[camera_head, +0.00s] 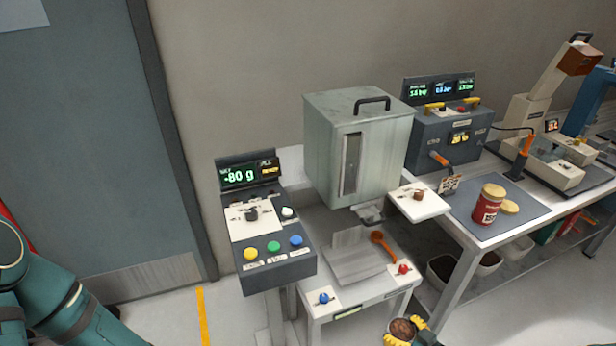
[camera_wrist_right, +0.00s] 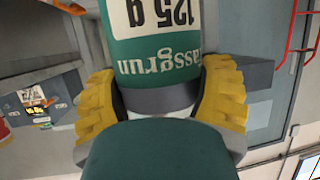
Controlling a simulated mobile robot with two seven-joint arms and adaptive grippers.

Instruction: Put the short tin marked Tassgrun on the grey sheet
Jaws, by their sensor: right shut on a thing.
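The green tin marked Tassgrun, 125 g (camera_wrist_right: 155,48), fills the right wrist view, its label upside down there. My right gripper (camera_wrist_right: 160,105) is shut on it, with yellow fingers on both sides. In the head view, my right gripper (camera_head: 405,333) is at the bottom edge, and the tin's round brown top (camera_head: 402,328) shows between its fingers. A flat dark grey sheet (camera_head: 463,211) lies on the right-hand table, farther back and to the right of the gripper. My left arm shows at the left edge; its gripper is out of view.
A red tin (camera_head: 487,205) stands on the grey sheet with a round tan lid (camera_head: 510,207) beside it. The sheet's left part is bare. A white stand (camera_head: 360,298) with an orange scoop (camera_head: 380,240) and a grey hopper (camera_head: 350,140) stand left of the table.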

